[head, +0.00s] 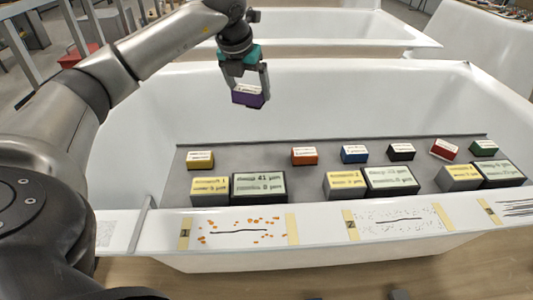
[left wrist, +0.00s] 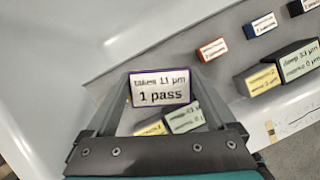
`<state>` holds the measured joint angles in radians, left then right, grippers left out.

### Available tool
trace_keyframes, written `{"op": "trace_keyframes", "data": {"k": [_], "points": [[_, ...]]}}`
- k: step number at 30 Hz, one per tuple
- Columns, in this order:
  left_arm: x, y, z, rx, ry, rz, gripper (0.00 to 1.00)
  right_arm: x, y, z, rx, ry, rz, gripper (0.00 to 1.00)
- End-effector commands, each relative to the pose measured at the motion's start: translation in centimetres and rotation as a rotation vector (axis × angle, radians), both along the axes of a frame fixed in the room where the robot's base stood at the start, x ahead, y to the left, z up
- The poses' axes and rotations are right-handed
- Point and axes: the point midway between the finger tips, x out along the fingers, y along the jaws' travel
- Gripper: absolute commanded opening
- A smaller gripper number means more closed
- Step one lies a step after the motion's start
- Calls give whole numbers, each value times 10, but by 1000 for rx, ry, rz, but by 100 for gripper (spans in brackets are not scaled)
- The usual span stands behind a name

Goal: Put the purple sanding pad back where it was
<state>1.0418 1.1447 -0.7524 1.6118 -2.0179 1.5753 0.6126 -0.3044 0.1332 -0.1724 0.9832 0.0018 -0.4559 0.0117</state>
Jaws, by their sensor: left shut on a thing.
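The purple sanding pad (head: 248,97) is a small block with a white label on top. My left gripper (head: 250,88) is shut on it and holds it in the air, above and behind the grey board (head: 245,155). In the left wrist view, the pad's label (left wrist: 160,90) reads "takes 11 µm" and "1 pass", and the pad sits between the fingers. On the board, a bare gap lies between the yellow pad (head: 200,160) and the orange pad (head: 305,156). I cannot make out my right gripper.
Blue (head: 354,155), black (head: 401,152), red (head: 445,149) and green (head: 484,148) pads continue the row. In front stand several larger display blocks (head: 259,187). The white tub rim (head: 320,240) carries taped scratch patches. The tub's inside behind the board is clear.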

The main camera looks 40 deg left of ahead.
Motion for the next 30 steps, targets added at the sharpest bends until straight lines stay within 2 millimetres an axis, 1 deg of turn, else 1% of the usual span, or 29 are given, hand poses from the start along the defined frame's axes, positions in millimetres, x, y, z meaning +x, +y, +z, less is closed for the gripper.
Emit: {"op": "trace_keyframes", "data": {"k": [2,5,11,21,27,30], "points": [[0,0,-4,1,0,0,45,-3,2,-1,2,5,0,50],[-1,0,-15,1,4,0,45,2,6,0,6,4,0,50],[-1,0,-49,1,4,0,45,18,18,11,18,2,-1,50],[-1,0,-106,0,3,-1,45,41,36,40,36,-3,-4,50],[-1,0,-139,0,3,-1,45,49,45,60,46,-3,-6,50],[-1,0,-151,-1,2,0,45,52,47,68,48,-4,-7,50]]}}
